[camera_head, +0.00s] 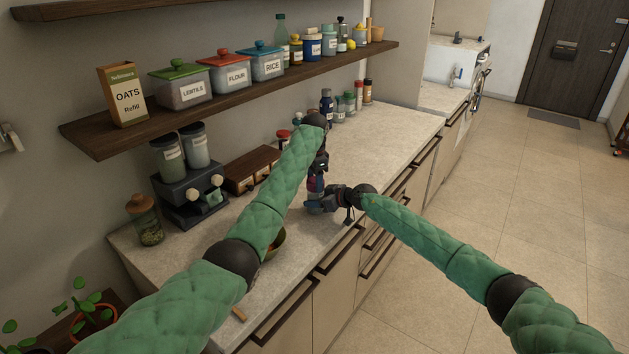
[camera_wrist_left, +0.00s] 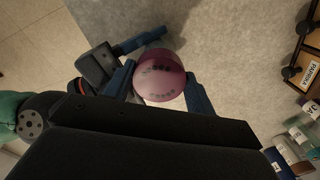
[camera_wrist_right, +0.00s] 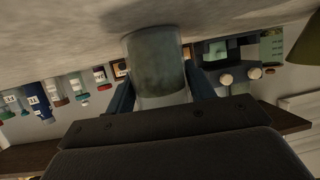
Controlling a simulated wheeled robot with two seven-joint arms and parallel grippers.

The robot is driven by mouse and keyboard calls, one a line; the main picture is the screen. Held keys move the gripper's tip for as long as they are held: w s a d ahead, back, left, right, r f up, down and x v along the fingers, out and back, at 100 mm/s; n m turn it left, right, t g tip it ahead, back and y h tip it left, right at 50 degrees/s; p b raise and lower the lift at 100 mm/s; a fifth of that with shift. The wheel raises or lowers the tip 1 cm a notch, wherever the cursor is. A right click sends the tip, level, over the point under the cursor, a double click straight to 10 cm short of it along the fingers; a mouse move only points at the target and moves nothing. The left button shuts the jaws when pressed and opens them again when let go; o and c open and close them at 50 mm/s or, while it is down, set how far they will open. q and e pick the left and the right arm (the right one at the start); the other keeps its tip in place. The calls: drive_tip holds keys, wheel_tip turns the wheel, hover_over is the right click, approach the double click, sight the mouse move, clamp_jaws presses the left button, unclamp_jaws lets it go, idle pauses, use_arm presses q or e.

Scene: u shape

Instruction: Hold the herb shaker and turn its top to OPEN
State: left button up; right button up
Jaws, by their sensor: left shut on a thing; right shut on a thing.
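The herb shaker (camera_head: 315,184) stands on the counter, mostly hidden by my grippers. My left gripper (camera_head: 319,170) comes down from above and is shut on the top, one blue finger on each side. The clear body (camera_wrist_right: 157,62) of the shaker shows in the right wrist view. My right gripper (camera_head: 318,202) reaches in from the right, low down, and is shut on the body. In the left wrist view, part of my right gripper shows beside the top.
A wooden drawer box (camera_head: 252,168), a two-jar dispenser (camera_head: 190,190) and a cork-lidded jar (camera_head: 148,222) stand along the wall. A bowl (camera_head: 276,243) sits nearer me, partly behind my left arm. Bottles (camera_head: 348,100) stand at the back. A loaded shelf (camera_head: 230,98) hangs above. The counter (camera_head: 385,130) beyond the shaker is clear.

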use_arm(q)
drive_tip(key=o, duration=1)
wheel_tip(320, 180, up, 12)
idle(0.3)
